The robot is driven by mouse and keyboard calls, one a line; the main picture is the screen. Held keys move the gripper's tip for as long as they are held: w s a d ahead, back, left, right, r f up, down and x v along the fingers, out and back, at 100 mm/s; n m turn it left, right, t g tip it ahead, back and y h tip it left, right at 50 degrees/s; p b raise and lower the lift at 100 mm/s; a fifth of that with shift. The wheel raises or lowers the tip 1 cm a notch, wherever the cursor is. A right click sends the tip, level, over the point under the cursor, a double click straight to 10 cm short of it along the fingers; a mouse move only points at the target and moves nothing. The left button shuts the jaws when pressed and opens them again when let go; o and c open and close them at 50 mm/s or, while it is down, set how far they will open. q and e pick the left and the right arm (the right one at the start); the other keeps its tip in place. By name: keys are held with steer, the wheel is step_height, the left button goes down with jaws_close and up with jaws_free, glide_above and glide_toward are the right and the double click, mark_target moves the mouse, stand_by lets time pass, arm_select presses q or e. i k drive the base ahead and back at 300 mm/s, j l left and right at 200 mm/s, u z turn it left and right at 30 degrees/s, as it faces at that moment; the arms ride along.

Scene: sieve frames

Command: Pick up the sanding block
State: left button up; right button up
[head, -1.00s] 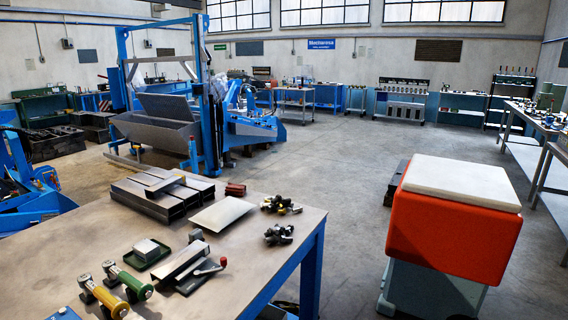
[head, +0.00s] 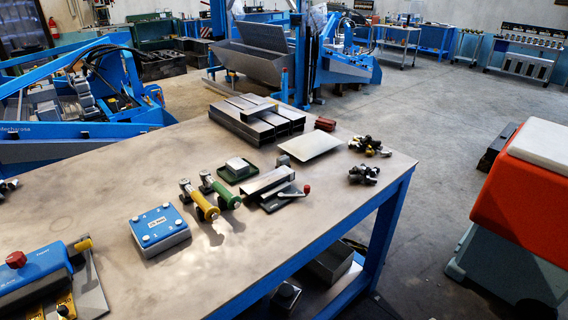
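No item is plainly marked as the sanding block. A small pale grey block (head: 238,164) sits on a green tray (head: 232,176) near the middle of the workbench (head: 130,180), and may be it. A small red block (head: 325,124) lies farther back, beside the steel channels. Neither of my grippers is in the head view.
Around the grey block are a steel plate (head: 310,145), a channel piece (head: 266,183), two clamp-like tools with yellow (head: 206,208) and green (head: 228,196) handles, and a blue box (head: 160,228). An orange cabinet (head: 525,195) stands right of the bench, across open floor.

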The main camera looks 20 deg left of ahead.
mark_target(283, 160)
steer(key=u, duration=0.5)
steer(key=i+l+u, duration=0.45)
steer(key=l, duration=0.2)
steer(key=l+u, duration=0.2)
steer(key=l, duration=0.15)
steer(key=i+l+u, duration=0.25)
steer(key=l, duration=0.15)
steer(key=k+j, duration=0.05)
steer(key=k, duration=0.05)
